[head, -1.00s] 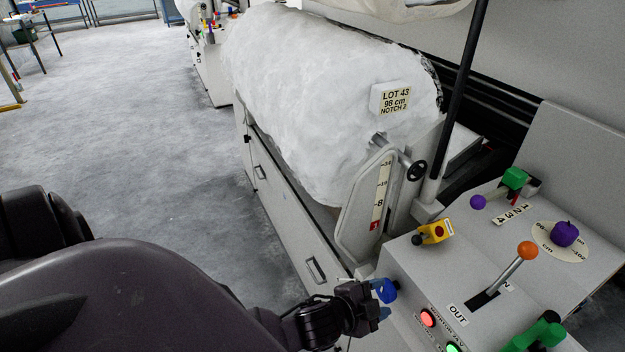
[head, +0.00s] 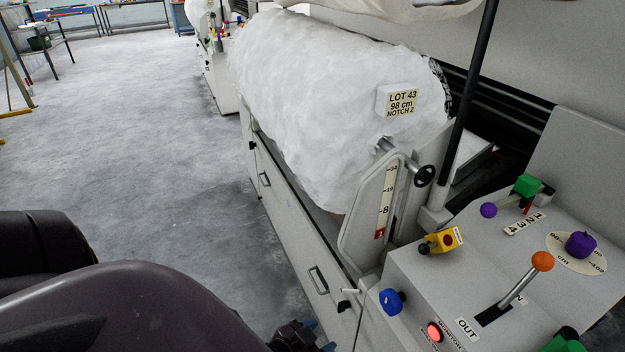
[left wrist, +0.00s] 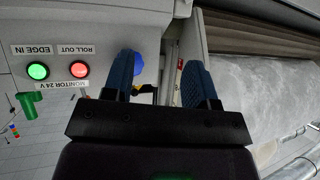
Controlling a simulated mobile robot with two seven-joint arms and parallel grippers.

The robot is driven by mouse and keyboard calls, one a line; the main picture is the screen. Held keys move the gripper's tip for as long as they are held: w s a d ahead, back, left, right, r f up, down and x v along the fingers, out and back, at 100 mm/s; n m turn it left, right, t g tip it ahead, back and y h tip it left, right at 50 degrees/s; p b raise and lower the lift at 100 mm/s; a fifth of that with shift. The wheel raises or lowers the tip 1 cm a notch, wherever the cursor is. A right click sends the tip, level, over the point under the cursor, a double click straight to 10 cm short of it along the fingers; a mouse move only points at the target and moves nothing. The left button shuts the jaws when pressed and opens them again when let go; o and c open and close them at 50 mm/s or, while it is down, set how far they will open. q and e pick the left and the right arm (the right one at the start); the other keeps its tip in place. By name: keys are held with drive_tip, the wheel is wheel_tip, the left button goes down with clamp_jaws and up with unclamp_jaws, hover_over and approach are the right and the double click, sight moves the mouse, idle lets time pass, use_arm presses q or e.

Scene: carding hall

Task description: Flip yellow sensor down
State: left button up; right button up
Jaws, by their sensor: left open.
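The yellow sensor (head: 446,240) is a small yellow block with a red spot and a dark round end, at the back left edge of the grey control panel (head: 470,275). A bit of yellow, likely the sensor, shows between the fingers in the left wrist view (left wrist: 146,88), mostly hidden. My left gripper (head: 319,336) is at the bottom edge of the head view, below and left of the sensor and apart from it. In the left wrist view the gripper (left wrist: 160,80) has its blue fingers spread and holds nothing. My right gripper is not in view.
A blue knob (head: 392,301) sticks out of the panel's left side, near my left gripper. An orange-topped lever (head: 542,262), a purple knob (head: 580,244) and a green handle (head: 527,186) stand on the panel. A large white roll (head: 330,100) lies behind. Floor at left is clear.

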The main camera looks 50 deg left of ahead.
sight(420, 252)
use_arm(q)
drive_tip(key=shift+s+f, duration=0.65)
drive_tip(key=shift+s, duration=0.25)
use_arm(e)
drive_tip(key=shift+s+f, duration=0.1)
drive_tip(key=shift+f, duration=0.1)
use_arm(q)
drive_tip(key=shift+w, duration=0.1)
